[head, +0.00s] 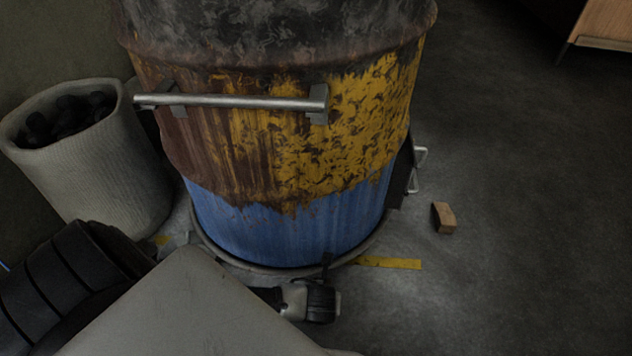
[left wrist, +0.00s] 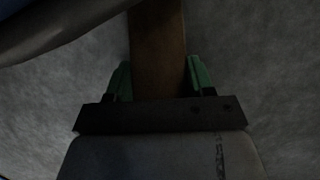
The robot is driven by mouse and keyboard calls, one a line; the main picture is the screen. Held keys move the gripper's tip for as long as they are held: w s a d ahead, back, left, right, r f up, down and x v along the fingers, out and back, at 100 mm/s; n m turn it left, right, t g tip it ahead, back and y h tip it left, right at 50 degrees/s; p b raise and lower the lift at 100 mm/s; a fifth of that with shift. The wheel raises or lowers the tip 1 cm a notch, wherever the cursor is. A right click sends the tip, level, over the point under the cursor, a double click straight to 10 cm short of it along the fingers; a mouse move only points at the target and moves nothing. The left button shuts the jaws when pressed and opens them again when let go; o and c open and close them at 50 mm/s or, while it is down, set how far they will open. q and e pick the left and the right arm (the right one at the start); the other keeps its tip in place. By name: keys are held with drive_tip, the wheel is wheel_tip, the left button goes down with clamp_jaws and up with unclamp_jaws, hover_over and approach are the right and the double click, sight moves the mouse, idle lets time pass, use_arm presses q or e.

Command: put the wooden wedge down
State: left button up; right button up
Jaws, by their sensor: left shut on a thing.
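In the left wrist view the green fingers of my left gripper (left wrist: 158,64) are shut on a brown wooden piece, the wooden wedge (left wrist: 158,35). It runs between the fingers and past the top edge of that view, so its far end is hidden. Grey floor shows on both sides of it; I cannot tell whether it touches the floor. In the head view a dark and pale part of my left arm shows low in front of the barrel's base, and the held wedge cannot be made out. A separate small wooden block (head: 444,217) lies on the floor right of the barrel. My right gripper is not in view.
The rusty yellow and blue barrel (head: 290,225) stands in the middle with a metal bar handle (head: 235,101). A pale bin (head: 100,165) with dark lumps stands left. A yellow strip (head: 390,262) lies at the barrel's foot. The floor at right is mostly clear.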

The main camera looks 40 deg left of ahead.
use_arm(q)
drive_tip(key=shift+f, duration=0.1)
idle(0.3)
drive_tip(key=o, duration=1)
